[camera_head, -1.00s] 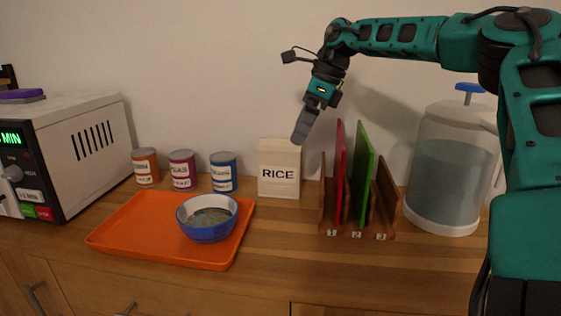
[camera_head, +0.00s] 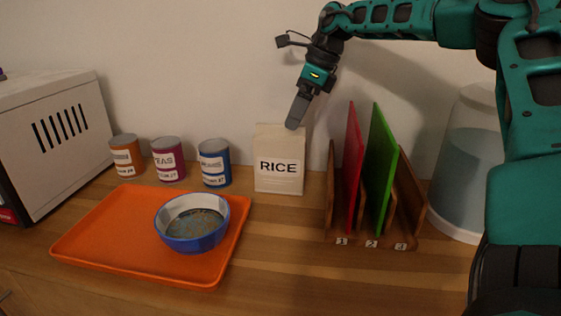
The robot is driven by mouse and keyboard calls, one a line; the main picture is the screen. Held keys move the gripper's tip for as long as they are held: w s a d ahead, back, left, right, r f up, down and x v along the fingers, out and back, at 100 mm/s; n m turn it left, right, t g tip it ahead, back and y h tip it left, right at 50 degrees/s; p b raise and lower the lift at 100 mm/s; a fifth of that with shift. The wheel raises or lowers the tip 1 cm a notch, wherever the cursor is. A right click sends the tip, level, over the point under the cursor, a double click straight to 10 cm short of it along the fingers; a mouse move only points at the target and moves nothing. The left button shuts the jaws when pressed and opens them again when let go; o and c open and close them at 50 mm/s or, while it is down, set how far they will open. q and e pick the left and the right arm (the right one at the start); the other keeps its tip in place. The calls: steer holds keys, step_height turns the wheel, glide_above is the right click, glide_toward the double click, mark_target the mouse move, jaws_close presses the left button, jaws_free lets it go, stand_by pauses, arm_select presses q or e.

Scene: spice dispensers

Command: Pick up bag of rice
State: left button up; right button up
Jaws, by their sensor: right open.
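The bag of rice (camera_head: 279,167) is a cream paper bag with a black RICE label. It stands upright on the wooden counter near the wall, right of the blue can. My right gripper (camera_head: 294,122) points down at the bag's top right part, with its fingers overlapping the top edge in the head view. It is open and empty. The fingers show almost edge-on, so the gap between them and their exact depth to the bag cannot be told. My left gripper is not in view.
An orange tray (camera_head: 90,253) holds a blue bowl (camera_head: 193,231). Orange, purple and blue cans (camera_head: 214,168) stand left of the bag. A wooden rack (camera_head: 377,241) with red and green boards is close on the right. A water dispenser (camera_head: 463,165) and microwave (camera_head: 55,140) flank these.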

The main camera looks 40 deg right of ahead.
mark_target(280, 139)
steer(key=x, duration=0.3)
steer(key=b+x, duration=0.1)
steer(key=x, duration=0.4)
steer(key=shift+w+a+f, duration=0.25)
steer(key=shift+a, duration=0.1)
steer(key=shift+c, duration=0.4)
jaws_close()
steer(key=shift+r, duration=0.15)
